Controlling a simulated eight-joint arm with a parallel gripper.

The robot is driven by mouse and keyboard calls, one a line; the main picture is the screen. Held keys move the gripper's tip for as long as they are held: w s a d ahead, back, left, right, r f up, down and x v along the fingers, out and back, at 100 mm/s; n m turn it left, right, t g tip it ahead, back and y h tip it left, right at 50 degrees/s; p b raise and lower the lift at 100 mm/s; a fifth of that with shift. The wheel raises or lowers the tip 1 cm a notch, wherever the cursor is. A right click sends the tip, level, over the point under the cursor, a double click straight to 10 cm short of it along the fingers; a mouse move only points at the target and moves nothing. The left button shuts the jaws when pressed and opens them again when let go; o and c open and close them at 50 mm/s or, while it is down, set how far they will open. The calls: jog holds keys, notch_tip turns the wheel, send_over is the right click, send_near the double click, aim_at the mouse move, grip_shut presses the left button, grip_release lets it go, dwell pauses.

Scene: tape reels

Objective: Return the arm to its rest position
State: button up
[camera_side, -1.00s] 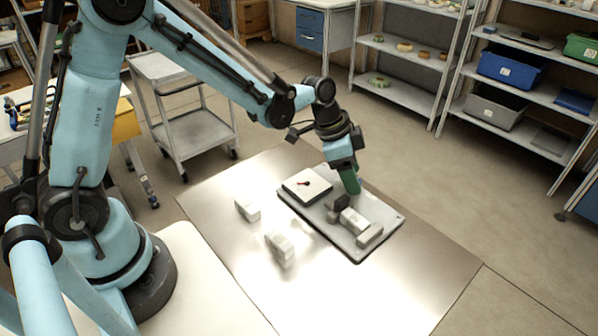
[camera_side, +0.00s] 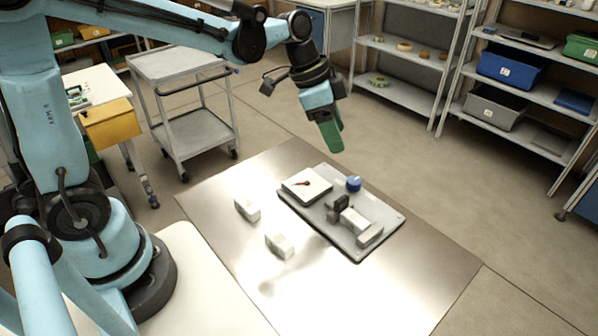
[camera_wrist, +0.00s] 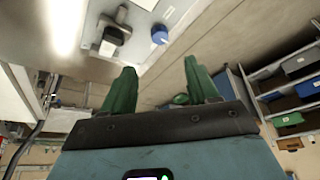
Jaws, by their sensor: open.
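My gripper (camera_side: 333,145) has green fingers and hangs in the air above the back of the grey board (camera_side: 391,229), clear of everything on it. In the wrist view the two green fingers of my gripper (camera_wrist: 163,88) stand apart with nothing between them. A small round blue piece (camera_side: 353,184) sits on the board; it also shows in the wrist view (camera_wrist: 159,36). The board also bears a white square plate (camera_side: 303,185) with a dark and reddish mark, and a grey and dark fixture (camera_side: 354,220).
Two white blocks stand on the shiny metal table (camera_side: 215,195), one at the left (camera_side: 247,208) and one nearer the front (camera_side: 279,245). A grey cart (camera_side: 190,130) stands behind at the left. Shelves with bins (camera_side: 510,70) stand at the back right. Open air surrounds my gripper.

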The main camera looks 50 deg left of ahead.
jog(key=s+a+n+t+y, duration=0.1)
jog(key=s+a+n+t, duration=0.1)
jog(key=s+n, duration=0.2)
jog(key=s+a+n+t+y, duration=0.2)
jog(key=s+n, duration=0.3)
jog(key=s, duration=0.3)
jog(key=shift+s+a+r, duration=0.35)
jog(key=shift+a+r, duration=0.05)
jog(key=shift+a, duration=0.35)
jog(key=shift+c, duration=0.3)
